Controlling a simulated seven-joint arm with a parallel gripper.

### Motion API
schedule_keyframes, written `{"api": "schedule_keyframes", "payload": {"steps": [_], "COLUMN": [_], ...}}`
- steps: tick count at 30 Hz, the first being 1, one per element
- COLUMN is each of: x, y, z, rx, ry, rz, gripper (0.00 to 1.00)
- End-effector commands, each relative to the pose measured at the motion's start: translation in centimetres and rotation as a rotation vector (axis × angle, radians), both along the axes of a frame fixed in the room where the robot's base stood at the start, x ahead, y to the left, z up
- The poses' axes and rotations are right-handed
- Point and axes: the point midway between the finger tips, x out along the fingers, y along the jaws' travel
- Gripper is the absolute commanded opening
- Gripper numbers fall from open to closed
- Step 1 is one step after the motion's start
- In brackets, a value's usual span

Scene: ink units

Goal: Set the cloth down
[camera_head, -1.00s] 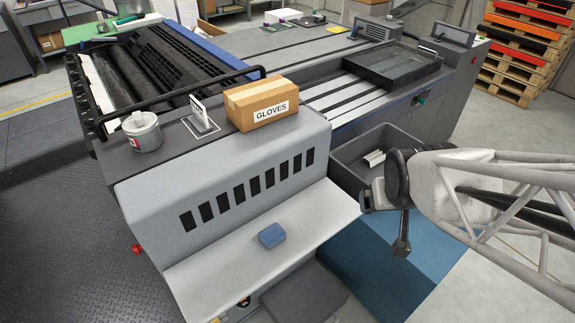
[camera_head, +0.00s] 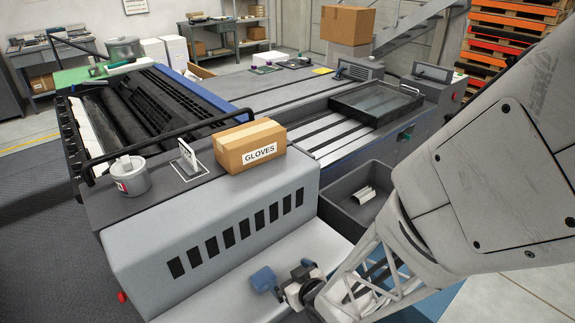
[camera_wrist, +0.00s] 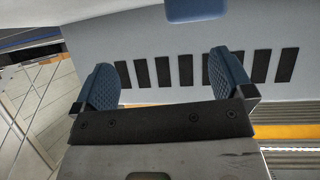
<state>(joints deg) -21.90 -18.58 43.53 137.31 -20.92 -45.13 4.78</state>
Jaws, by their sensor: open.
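In the wrist view the cloth (camera_wrist: 196,9) shows at the top edge, partly cut off. The cloth is outside the fingers. Whether a finger touches it I cannot tell.
A dark open bin (camera_head: 350,210) stands to the right, with a small pale item inside.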

Motion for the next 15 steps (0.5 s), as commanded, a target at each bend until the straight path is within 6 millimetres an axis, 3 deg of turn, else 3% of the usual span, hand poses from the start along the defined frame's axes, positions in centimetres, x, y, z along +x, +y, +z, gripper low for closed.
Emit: {"api": "schedule_keyframes", "payload": {"steps": [6,15], "x": [-2.1,-2.6], "y": [2.1,2.5], "z": [-2.0,-2.3], "rx": [0.072,0.093], "ry": [-0.038,-0.049], "rz": [0.079,0.096], "gripper": [0.99,0.99]}}
